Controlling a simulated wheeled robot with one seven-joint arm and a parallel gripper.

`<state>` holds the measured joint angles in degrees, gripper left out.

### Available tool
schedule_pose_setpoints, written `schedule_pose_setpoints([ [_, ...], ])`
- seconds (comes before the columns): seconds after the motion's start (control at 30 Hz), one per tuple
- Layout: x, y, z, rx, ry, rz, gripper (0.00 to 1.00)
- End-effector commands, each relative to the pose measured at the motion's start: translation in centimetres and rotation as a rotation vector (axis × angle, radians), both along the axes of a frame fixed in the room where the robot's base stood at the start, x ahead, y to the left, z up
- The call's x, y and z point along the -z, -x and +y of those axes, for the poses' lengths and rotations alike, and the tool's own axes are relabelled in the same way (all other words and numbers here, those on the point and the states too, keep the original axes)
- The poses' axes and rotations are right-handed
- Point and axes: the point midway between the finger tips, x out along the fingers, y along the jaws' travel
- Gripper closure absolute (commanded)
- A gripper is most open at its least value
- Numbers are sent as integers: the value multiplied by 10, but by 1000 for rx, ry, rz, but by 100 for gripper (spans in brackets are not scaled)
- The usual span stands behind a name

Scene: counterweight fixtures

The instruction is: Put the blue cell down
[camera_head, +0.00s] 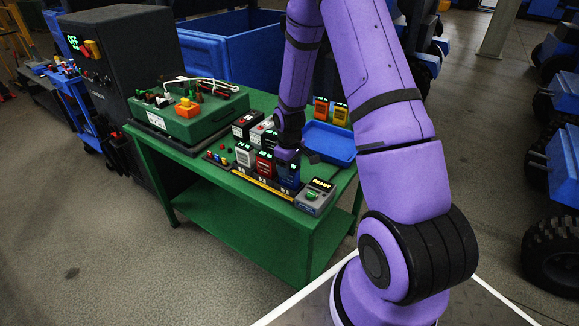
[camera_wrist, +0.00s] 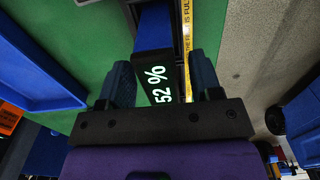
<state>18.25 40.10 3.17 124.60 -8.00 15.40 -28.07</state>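The blue cell (camera_head: 289,175) stands upright in the right-hand place of a black row fixture with a yellow strip (camera_head: 262,188) at the green table's front. In the wrist view its dark top (camera_wrist: 157,82) reads "52 %". My gripper (camera_wrist: 163,80) points down over it, one finger on each side. Narrow gaps show between the fingers and the cell, so the gripper looks open around it. In the head view my gripper (camera_head: 287,155) is mostly hidden by my arm. A white cell (camera_head: 244,156) and a red cell (camera_head: 265,164) stand left of the blue one.
A grey box reading "READY" (camera_head: 315,196) stands right of the fixture. More cells (camera_head: 243,124) and a green unit (camera_head: 190,117) stand at the left on the green table (camera_head: 210,180).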

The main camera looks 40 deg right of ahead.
Motion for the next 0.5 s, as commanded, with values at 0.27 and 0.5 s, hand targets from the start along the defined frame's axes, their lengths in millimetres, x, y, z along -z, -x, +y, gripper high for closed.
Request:
schedule_pose_setpoints([
  [0.27,-1,0,0,0,0,0,42],
  [0.5,-24,-1,0,1,1,-4,42],
])
